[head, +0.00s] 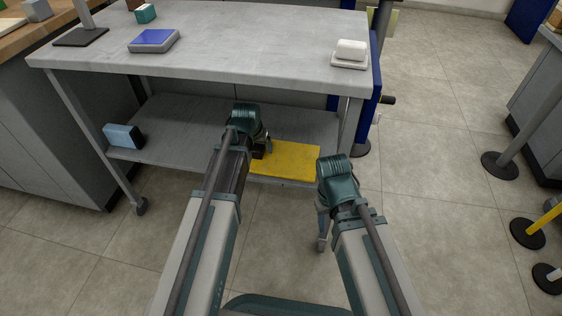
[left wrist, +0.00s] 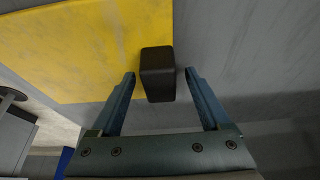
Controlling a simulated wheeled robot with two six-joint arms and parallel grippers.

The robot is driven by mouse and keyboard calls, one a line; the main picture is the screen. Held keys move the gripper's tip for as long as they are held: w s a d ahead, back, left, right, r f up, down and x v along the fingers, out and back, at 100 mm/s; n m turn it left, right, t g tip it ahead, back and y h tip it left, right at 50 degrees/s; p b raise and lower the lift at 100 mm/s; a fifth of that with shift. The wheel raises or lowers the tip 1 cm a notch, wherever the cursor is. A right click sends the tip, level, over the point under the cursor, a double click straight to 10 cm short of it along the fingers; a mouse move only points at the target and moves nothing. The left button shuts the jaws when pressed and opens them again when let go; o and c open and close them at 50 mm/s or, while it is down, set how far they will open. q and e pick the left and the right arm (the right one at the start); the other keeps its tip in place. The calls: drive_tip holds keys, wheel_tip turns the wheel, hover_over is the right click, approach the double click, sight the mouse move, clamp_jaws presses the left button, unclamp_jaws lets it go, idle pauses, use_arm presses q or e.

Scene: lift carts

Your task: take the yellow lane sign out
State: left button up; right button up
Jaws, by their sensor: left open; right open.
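The yellow lane sign (head: 287,159) lies flat on the lower shelf of the grey cart, near its front edge. In the left wrist view the yellow sign (left wrist: 85,50) fills the upper left, with a dark block-shaped grip (left wrist: 157,75) at its edge. My left gripper (head: 262,150) is at the sign's left end. Its open fingers (left wrist: 160,78) stand on either side of the dark grip, with a gap on each side. My right gripper (head: 322,205) is open, in front of the cart to the right of the sign; its fingers are mostly hidden.
The cart's top (head: 230,40) is above the lower shelf (head: 180,120). A blue-and-grey block (head: 123,136) lies at the shelf's left. A cart leg (head: 352,125) stands right of the sign. Posts with round black bases (head: 500,165) stand at the right. The floor between is clear.

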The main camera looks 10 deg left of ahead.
use_arm(q)
drive_tip(key=shift+r, duration=0.1)
clamp_jaws()
idle(0.6)
drive_tip(key=shift+r+p, duration=0.9)
drive_tip(key=shift+p, duration=0.05)
wheel_tip(320, 180, up, 2)
drive_tip(key=shift+p, duration=1.05)
drive_tip(key=s+a, duration=0.3)
drive_tip(key=s, duration=0.4)
drive_tip(key=s+a+r+p, duration=0.1)
drive_tip(key=s+a, duration=0.3)
drive_tip(key=s, duration=0.3)
drive_tip(key=shift+a, duration=0.25)
